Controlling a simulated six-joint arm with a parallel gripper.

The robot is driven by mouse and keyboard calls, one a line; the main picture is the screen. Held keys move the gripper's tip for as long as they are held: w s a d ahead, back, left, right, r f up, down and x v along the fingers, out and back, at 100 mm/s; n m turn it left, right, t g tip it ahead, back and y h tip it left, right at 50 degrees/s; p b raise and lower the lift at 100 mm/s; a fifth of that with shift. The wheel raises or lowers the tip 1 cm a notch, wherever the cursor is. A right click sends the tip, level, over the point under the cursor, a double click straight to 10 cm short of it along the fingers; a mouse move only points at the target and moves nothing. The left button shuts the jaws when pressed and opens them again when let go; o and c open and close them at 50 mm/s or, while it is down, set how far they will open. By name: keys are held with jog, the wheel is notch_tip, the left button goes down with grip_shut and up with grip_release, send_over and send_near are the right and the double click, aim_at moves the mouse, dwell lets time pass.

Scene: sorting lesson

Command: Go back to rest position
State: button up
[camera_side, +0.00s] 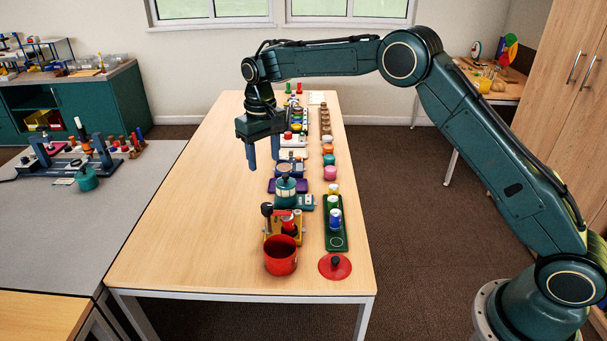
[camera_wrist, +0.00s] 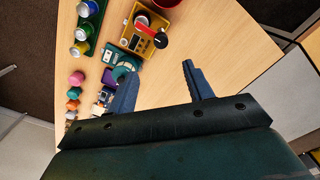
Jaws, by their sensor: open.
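My gripper (camera_side: 263,155) hangs from the raised green arm over the left-middle part of the wooden table (camera_side: 180,225). Its two blue fingers point down and are spread apart, with nothing between them. In the wrist view my gripper (camera_wrist: 158,88) also shows open, with bare table between and beyond the fingers. In the side view the fingers are just left of the line of stations on the table. How high the tips are above the surface is hard to tell.
A red pot (camera_side: 281,256), a red lid (camera_side: 335,266), a green tray (camera_side: 335,238) with cans, and a teal device (camera_side: 286,190) stand along the table's right half. Several coloured pieces line up behind them. The table's left half is clear. A grey bench (camera_side: 60,225) stands left.

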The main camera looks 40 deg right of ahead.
jog(key=s+d+r+t, duration=0.1)
jog(key=s+d+r, duration=0.1)
jog(key=s+r, duration=0.65)
jog(key=s+d+r+t, duration=0.2)
jog(key=s+d+r, duration=0.1)
jog(key=s+r, duration=0.6)
jog(key=s+d+f+t, duration=0.1)
jog(key=s+f, duration=0.1)
jog(key=s, duration=1)
jog(key=s+d+f+t, duration=0.1)
jog(key=s+f, duration=0.1)
jog(key=s, duration=1)
jog(key=shift+t, duration=0.3)
